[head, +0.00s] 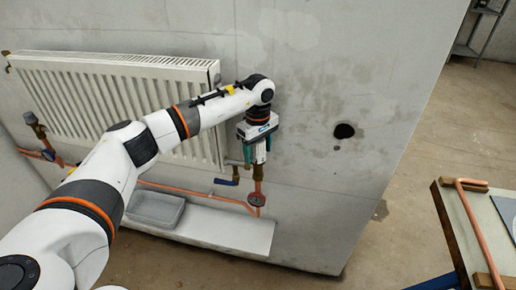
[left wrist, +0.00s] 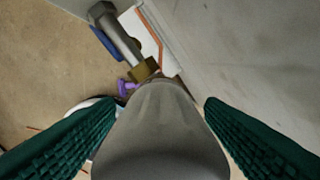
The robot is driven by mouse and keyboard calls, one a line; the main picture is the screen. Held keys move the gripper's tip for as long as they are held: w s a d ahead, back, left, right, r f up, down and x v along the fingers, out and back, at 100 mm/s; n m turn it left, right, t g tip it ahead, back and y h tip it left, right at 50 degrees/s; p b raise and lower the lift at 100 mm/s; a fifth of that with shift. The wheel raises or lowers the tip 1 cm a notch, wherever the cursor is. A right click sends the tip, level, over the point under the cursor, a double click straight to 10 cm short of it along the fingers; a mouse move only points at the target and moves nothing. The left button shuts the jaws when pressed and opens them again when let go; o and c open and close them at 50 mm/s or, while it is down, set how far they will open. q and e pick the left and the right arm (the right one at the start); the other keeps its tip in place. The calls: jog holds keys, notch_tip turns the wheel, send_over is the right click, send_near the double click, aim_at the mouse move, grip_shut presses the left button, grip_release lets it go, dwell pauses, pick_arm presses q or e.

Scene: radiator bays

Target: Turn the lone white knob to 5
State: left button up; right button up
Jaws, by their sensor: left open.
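The knob (left wrist: 160,135) fills the lower middle of the left wrist view as a rounded pale grey-white head, with a brass nut on the valve beyond it. My left gripper (head: 260,153) points down at the valve right of the radiator. Its green-padded fingers (left wrist: 160,137) are open, one on each side of the knob, with gaps visible at least near the tips. No number or mark on the knob can be read. My right gripper is not in view.
A white radiator (head: 110,95) hangs on the concrete wall. A grey tray (head: 155,221) sits on a white ledge (head: 225,230). A workbench (head: 455,225) stands right; floor between is clear.

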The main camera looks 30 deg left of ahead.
pick_arm(q)
jog(key=c, duration=1)
jog(key=shift+n, duration=0.3)
jog(key=n, duration=0.9)
jog(key=shift+r+n, duration=0.1)
jog(key=shift+n, duration=0.2)
jog(key=n, duration=0.4)
jog(key=shift+n+p, duration=0.3)
jog(key=shift+p, duration=0.05)
jog(key=n, duration=0.5)
jog(key=shift+p, duration=0.35)
jog(key=shift+w+n, duration=0.1)
jog(key=shift+n, duration=0.2)
